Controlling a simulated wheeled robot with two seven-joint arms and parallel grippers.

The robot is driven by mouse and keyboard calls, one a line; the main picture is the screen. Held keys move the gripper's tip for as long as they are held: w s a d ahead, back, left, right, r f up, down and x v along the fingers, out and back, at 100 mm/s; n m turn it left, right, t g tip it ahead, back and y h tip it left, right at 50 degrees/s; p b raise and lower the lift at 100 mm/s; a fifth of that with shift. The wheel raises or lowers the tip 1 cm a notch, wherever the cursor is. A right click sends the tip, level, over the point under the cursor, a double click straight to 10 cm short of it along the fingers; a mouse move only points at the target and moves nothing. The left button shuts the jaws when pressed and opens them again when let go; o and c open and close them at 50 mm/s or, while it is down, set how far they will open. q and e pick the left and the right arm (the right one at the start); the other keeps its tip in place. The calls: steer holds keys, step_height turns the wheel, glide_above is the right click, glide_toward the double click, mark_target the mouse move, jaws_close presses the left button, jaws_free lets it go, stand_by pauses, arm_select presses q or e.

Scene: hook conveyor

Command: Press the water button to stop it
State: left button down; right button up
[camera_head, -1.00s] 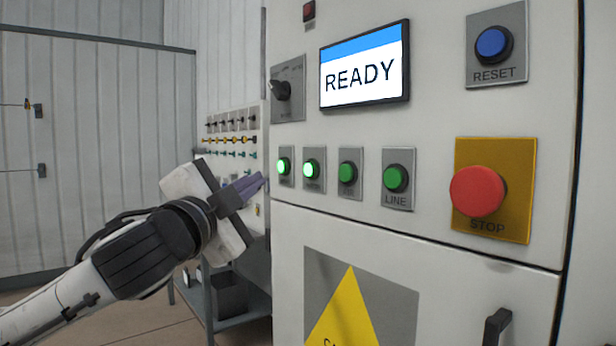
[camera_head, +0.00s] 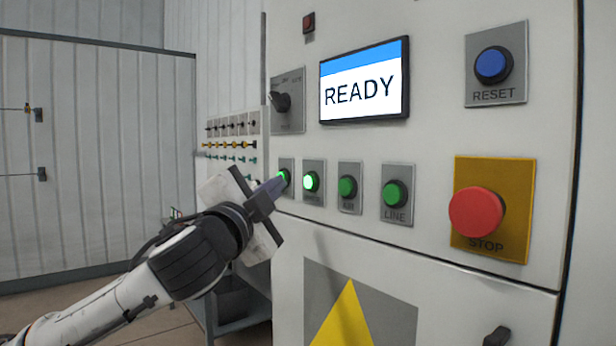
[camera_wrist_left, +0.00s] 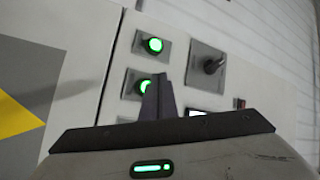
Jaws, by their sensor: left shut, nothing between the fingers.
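A row of green buttons with plates sits on the grey cabinet front. The leftmost button (camera_head: 283,176) is lit and partly hidden behind my left gripper (camera_head: 277,190); its label is unreadable. The second button (camera_head: 309,181) is also lit, its label too blurred to read. My left gripper is shut and empty, its tips at the leftmost button in the head view; I cannot tell if they touch it. In the left wrist view, the shut fingers (camera_wrist_left: 160,97) overlap the edge of a lit button (camera_wrist_left: 143,87), with another lit button (camera_wrist_left: 153,45) above. My right gripper is not in view.
Two unlit green buttons follow, the third (camera_head: 348,187) and the LINE button (camera_head: 395,193). A red STOP button (camera_head: 476,212) and blue RESET button (camera_head: 492,67) are farther right. A READY screen (camera_head: 364,80) and selector knob (camera_head: 281,101) are above. A rack (camera_head: 228,150) stands behind.

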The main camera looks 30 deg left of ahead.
mark_target(309, 182)
arm_select(q)
steer(key=shift+w+d+p, duration=0.2)
steer(key=shift+w+d, duration=0.15)
steer(key=shift+w, duration=0.4)
steer(key=shift+w+d+p, duration=0.15)
steer(key=shift+w+d, duration=0.15)
steer(key=shift+w, duration=0.45)
stand_by(0.9)
steer(key=shift+w+d, duration=0.15)
steer(key=shift+w, duration=0.25)
steer(key=shift+w+d+p, duration=0.15)
steer(key=shift+w+p, duration=0.15)
steer(key=shift+w, duration=0.05)
stand_by(0.6)
steer(key=shift+s, duration=0.1)
stand_by(0.3)
steer(key=shift+s+a, duration=0.3)
steer(key=shift+s, duration=0.35)
